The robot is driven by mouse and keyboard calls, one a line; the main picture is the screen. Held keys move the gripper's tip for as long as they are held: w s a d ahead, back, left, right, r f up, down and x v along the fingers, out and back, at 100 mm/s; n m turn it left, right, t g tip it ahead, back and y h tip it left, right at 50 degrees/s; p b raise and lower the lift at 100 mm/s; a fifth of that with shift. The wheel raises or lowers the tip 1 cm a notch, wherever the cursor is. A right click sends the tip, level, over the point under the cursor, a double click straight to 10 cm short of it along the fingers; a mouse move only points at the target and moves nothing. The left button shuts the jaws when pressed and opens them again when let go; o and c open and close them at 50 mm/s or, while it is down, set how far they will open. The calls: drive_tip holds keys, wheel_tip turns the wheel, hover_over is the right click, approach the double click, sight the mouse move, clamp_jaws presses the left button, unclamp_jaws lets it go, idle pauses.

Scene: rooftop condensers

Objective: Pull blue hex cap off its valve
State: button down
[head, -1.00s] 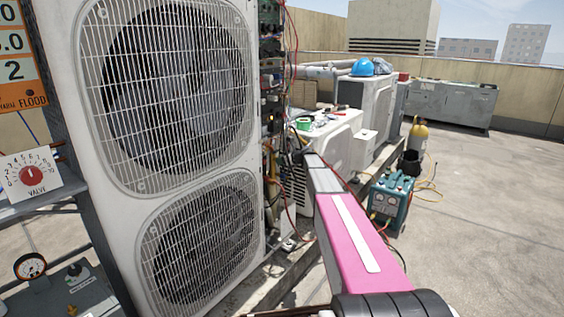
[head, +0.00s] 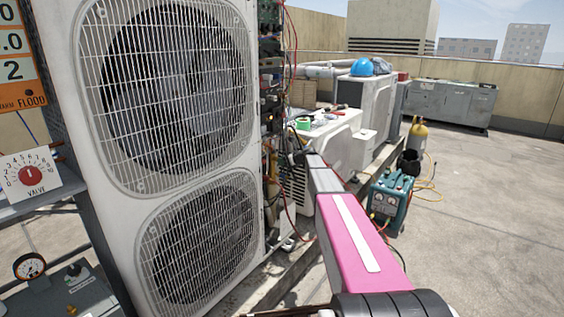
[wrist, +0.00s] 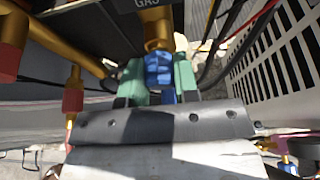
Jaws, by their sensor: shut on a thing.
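The blue hex cap (wrist: 157,73) is in the middle of the wrist view, between the two green fingers of my gripper (wrist: 158,84). The fingers are shut on its sides. The brass valve (wrist: 156,25) is straight above the cap, under a plate marked GAS. The cap's upper end meets the valve's lower end in the picture; I cannot tell whether there is a gap. In the head view my pink arm reaches towards the side of the large condenser, and the cap and fingers cannot be made out there.
Other brass fittings with red ends (wrist: 73,92) stand to the left of the valve. Dark hoses and a louvred white panel (wrist: 285,65) are close on the right. In the head view the large condenser (head: 75,110) fills the left, and a teal machine (head: 389,203) stands on the floor.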

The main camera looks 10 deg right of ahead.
drive_tip(key=shift+s+d, duration=0.9)
idle(0.5)
drive_tip(key=shift+s+d, duration=1.35)
drive_tip(key=shift+d, duration=0.05)
